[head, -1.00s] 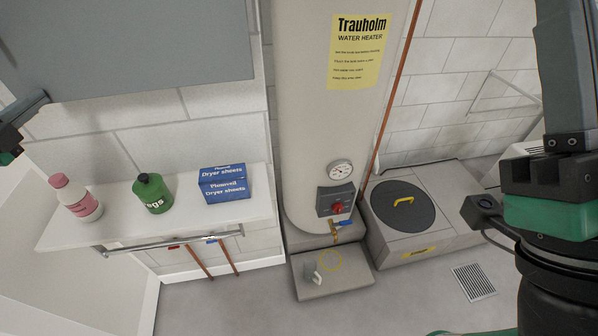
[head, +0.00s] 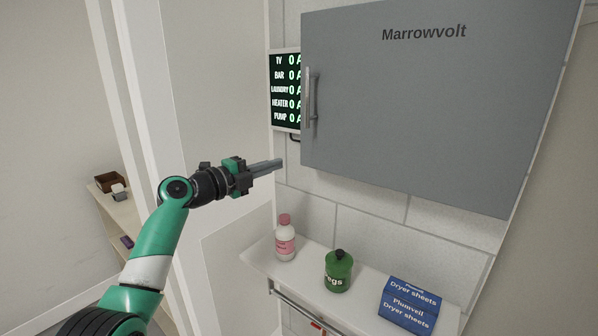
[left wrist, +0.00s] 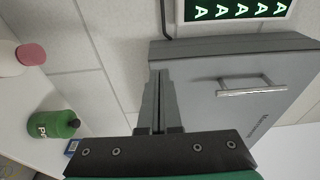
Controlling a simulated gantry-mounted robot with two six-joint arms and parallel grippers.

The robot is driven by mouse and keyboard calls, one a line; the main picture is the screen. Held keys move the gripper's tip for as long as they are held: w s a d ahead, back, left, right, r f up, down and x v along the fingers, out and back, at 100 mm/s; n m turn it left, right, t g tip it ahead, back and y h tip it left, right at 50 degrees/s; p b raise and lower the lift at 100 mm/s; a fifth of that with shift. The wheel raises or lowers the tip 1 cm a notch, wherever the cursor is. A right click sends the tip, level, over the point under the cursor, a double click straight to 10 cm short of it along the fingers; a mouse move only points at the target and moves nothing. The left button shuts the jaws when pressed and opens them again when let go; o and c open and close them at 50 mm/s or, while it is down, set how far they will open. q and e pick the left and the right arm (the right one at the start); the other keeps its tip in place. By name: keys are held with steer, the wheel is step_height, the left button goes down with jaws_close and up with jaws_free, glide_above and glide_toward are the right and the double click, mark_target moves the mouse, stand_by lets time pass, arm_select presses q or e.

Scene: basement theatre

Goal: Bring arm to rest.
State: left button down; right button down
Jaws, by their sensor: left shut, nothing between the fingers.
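My left arm comes in from the lower left in the head view, and its gripper (head: 277,164) points right, towards the lower left corner of the grey Marrowvolt cabinet (head: 430,110). The gripper is shut and empty. In the left wrist view the shut fingers (left wrist: 160,78) show in front of the cabinet door (left wrist: 225,105), with the door's handle (left wrist: 252,87) to their right. Whether the fingertips touch the cabinet cannot be told. My right gripper is out of view.
A lit panel (head: 286,90) hangs left of the cabinet. Below, a white shelf (head: 360,300) holds a pink-capped bottle (head: 285,243), a green pegs container (head: 338,272) and a blue dryer sheets box (head: 410,304). A side shelf (head: 120,215) stands at the left.

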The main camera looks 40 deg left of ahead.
arm_select(q)
steer(key=shift+s+a, duration=0.25)
steer(key=shift+a, duration=0.45)
steer(key=shift+s+a, duration=0.2)
steer(key=shift+a, duration=0.45)
